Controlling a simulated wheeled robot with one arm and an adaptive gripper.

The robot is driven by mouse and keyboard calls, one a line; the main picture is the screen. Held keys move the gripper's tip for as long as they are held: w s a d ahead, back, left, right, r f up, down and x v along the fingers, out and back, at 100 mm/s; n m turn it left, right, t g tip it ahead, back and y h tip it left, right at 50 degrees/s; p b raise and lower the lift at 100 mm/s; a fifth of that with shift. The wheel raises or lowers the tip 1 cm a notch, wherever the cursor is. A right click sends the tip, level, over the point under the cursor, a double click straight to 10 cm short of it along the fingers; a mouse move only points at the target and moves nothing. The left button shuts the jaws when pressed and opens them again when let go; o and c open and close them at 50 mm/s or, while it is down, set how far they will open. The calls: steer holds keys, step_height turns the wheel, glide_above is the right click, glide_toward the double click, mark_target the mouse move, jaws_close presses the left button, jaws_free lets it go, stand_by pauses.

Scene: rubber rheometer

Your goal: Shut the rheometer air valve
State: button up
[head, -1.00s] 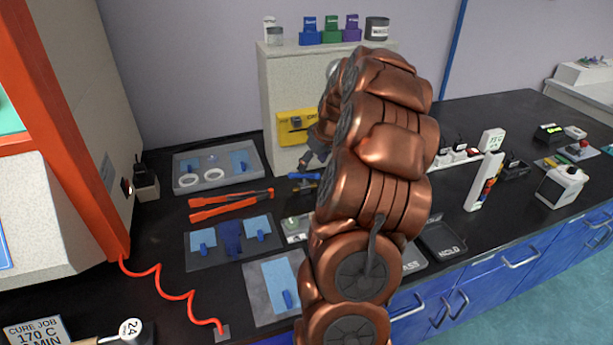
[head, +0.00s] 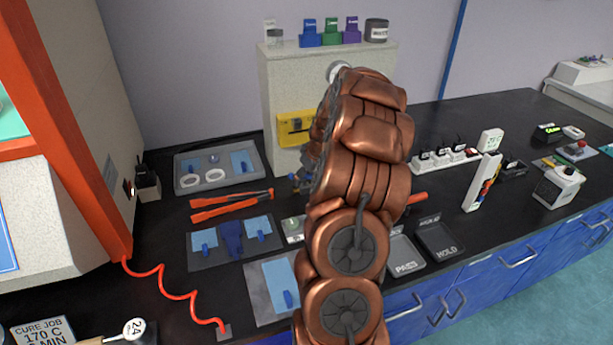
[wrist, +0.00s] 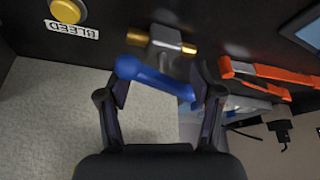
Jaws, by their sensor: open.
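The air valve shows in the wrist view as a grey body with brass ends (wrist: 164,44) and a blue lever handle (wrist: 155,79). The lever slants from upper left to lower right, at an angle to the line of the brass ends. My gripper (wrist: 160,92) is open, with one finger on each side of the lever. The lever lies across the gap between the fingertips, its right end close to the right finger; I cannot tell if they touch. In the head view my arm hides most of the gripper and valve.
A yellow button (wrist: 66,10) with a BLEED label is near the valve. Orange-handled tongs (head: 231,204), a grey tray (head: 218,182) and a mat with blue pieces lie to the left. A beige cabinet (head: 285,80) stands behind; PASS and HOLD trays (head: 440,240) are right.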

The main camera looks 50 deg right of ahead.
jaws_close()
stand_by(0.3)
steer(key=shift+d+m, duration=0.1)
steer(key=shift+m, duration=0.3)
steer(key=m+h+b, duration=0.1)
steer(key=m+b, duration=0.1)
steer(key=shift+s+m+h, duration=0.1)
steer(key=shift+m+h, duration=0.2)
steer(key=shift+m, duration=0.1)
steer(key=m+g+h+b, duration=0.1)
steer(key=m, duration=0.2)
steer(key=shift+r+m, duration=0.1)
steer(key=shift+m, duration=0.2)
steer(key=m+g+h+b, duration=0.1)
steer(key=m+b, duration=0.1)
steer(key=m, duration=0.2)
steer(key=shift+a, duration=0.2)
steer(key=c, duration=0.9)
jaws_free()
steer(key=shift+m+g+b, duration=0.55)
steer(key=shift+m+g, duration=0.05)
steer(key=shift+m, duration=0.6)
steer(key=shift+a, duration=0.1)
